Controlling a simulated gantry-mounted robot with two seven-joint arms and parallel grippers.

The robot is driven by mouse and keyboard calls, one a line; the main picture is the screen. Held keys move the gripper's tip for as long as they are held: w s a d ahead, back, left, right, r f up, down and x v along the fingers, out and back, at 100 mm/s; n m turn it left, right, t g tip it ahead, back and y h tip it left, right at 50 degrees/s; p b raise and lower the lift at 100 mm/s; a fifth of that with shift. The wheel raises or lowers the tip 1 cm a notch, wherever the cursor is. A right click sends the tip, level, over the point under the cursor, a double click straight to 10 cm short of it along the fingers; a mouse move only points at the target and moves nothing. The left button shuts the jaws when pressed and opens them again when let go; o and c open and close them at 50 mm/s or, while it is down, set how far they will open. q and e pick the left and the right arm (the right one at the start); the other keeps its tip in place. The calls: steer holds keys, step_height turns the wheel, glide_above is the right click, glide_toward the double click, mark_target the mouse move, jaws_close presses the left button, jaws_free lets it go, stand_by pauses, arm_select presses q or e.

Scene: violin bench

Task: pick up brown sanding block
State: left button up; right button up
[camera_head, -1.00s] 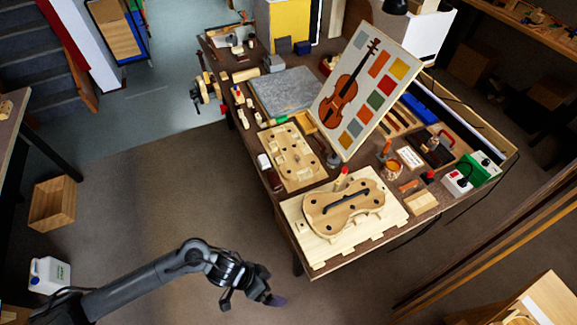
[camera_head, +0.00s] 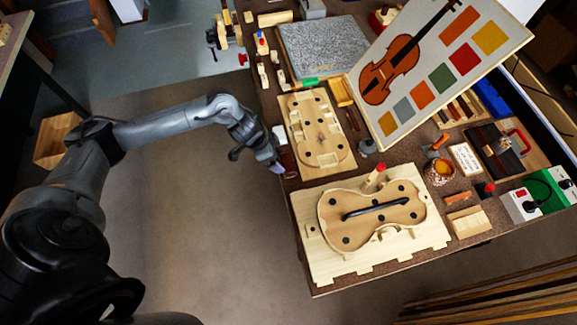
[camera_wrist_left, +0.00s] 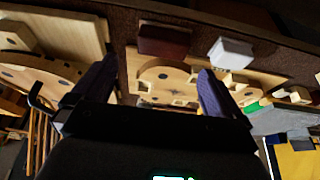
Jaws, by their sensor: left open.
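The brown sanding block (camera_head: 289,161) lies near the left edge of the bench, partly hidden beside my left gripper (camera_head: 273,162). In the left wrist view the block (camera_wrist_left: 164,40) is a dark reddish-brown piece on the brown bench top. There it appears between and beyond the purple-tipped fingers of my left gripper (camera_wrist_left: 152,80). These fingers are spread wide, with nothing held between them. A white block (camera_wrist_left: 231,52) lies beside the brown one, and it also shows in the head view (camera_head: 282,134). My right gripper is not in view.
A wooden mould board (camera_head: 325,150) lies just right of the block. A violin-shaped form on a pale board (camera_head: 430,236) lies nearer the front. A grey stone slab (camera_head: 325,45) and a tilted violin chart (camera_head: 440,60) stand farther back. Open floor lies left of the bench.

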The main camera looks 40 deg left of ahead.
mark_target(288, 162)
arm_select(q)
steer(key=x, duration=0.2)
steer(key=b+x, duration=0.1)
steer(key=x, duration=0.2)
steer(key=shift+w, duration=0.4)
steer(key=shift+b+x, duration=0.85)
steer(key=shift+x, duration=1.65)
steer(key=shift+w+a, duration=0.1)
steer(key=c, duration=0.7)
